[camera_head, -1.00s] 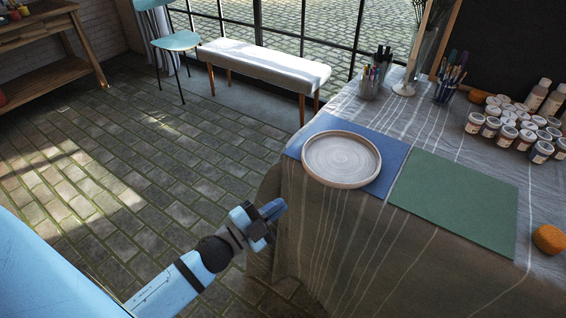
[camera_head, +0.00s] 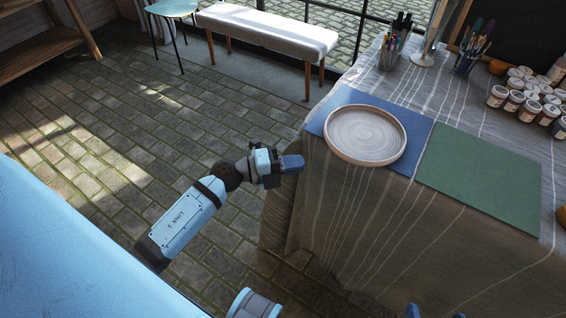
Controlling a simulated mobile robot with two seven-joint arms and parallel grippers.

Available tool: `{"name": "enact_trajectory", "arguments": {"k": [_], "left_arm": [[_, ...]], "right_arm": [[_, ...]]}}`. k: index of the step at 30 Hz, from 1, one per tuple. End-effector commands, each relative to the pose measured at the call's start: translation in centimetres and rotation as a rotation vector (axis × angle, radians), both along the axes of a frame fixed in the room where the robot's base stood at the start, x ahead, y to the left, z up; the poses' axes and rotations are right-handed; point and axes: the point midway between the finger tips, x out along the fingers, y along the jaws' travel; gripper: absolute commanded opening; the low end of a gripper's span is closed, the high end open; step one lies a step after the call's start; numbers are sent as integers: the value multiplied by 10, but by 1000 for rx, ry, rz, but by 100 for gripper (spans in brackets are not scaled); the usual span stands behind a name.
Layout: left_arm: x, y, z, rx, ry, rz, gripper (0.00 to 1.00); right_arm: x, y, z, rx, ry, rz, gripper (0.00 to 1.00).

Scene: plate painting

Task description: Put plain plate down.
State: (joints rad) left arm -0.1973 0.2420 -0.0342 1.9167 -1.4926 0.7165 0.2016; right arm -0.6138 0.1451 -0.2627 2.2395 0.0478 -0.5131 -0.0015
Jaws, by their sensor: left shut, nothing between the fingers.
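The plain plate (camera_head: 366,134) is a round, pale plate with a raised brownish rim. It lies flat on the blue mat (camera_head: 417,140) near the table's left corner. My left gripper (camera_head: 298,162) is shut and empty. In the picture it is left of the plate and apart from it, by the table's left edge. Two small blue tips (camera_head: 412,311) at the bottom edge may belong to my right gripper, but too little shows to tell its state.
A green mat (camera_head: 480,178) lies right of the blue one. Paint jars (camera_head: 525,98), a pen cup (camera_head: 389,50) and a brush cup (camera_head: 467,62) stand at the back. A striped cloth covers the table. A bench (camera_head: 265,33) and a chair (camera_head: 172,10) stand beyond open brick floor.

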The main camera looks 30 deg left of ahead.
Motion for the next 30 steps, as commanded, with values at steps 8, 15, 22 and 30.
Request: {"name": "enact_trajectory", "arguments": {"k": [8,15,22,30], "left_arm": [[43,-36,-1,-2,-3,2,0],[69,-36,0,-1,-1,2,0],[72,-36,0,0,1,2,0],[81,-36,3,-1,0,0,0]], "right_arm": [[0,5,0,16,-15,6,91],[1,9,3,37,-37,9,91],[7,10,16,48,-73,10,91],[9,9,20,39,-73,15,91]]}}
